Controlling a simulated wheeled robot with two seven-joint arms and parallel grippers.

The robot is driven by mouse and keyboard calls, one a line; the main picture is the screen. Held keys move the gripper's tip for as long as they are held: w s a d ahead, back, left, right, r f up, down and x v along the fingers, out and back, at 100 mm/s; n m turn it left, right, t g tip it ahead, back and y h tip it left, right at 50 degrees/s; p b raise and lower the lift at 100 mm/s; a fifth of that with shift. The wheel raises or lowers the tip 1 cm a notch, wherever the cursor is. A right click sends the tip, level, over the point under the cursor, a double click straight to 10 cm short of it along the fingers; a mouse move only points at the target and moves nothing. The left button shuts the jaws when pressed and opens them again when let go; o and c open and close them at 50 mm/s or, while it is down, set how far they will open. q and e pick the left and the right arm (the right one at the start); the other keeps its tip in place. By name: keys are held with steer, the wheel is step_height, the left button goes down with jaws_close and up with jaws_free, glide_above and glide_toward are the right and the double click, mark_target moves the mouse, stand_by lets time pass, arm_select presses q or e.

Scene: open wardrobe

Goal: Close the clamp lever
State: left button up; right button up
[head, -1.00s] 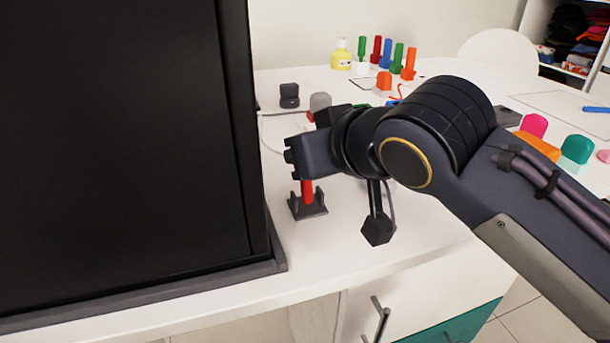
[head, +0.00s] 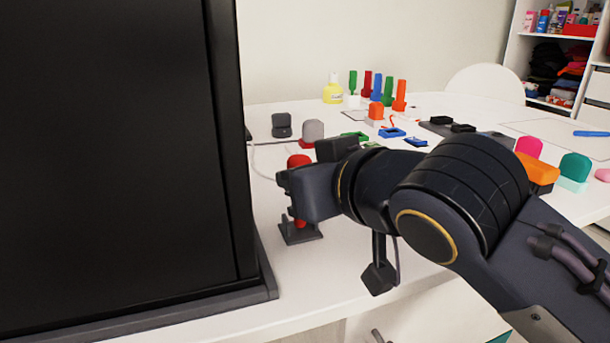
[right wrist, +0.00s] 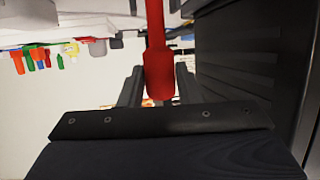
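The clamp is a red lever (head: 299,161) standing roughly upright on a small dark base (head: 300,233) on the white table. My right gripper (head: 296,193) is at the lever's height, hiding its middle; red shows above and below it. In the right wrist view the red lever (right wrist: 158,75) runs between the two dark fingers of my right gripper (right wrist: 160,72). The fingers look spread, with a narrow gap beside the lever; whether either touches it is unclear. My left gripper is out of view.
A tall black panel (head: 110,150) stands close on the left. Behind the gripper are a grey block on a red base (head: 312,132) and a dark block (head: 281,125). Coloured pegs and a yellow bottle (head: 333,90) stand farther back.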

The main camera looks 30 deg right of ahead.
steer(key=o, duration=0.4)
steer(key=shift+c, duration=0.2)
steer(key=shift+s, duration=0.1)
steer(key=shift+s+r, duration=0.25)
steer(key=shift+s, duration=0.1)
steer(key=p+v, duration=0.2)
steer(key=v, duration=0.5)
steer(key=shift+f, duration=0.1)
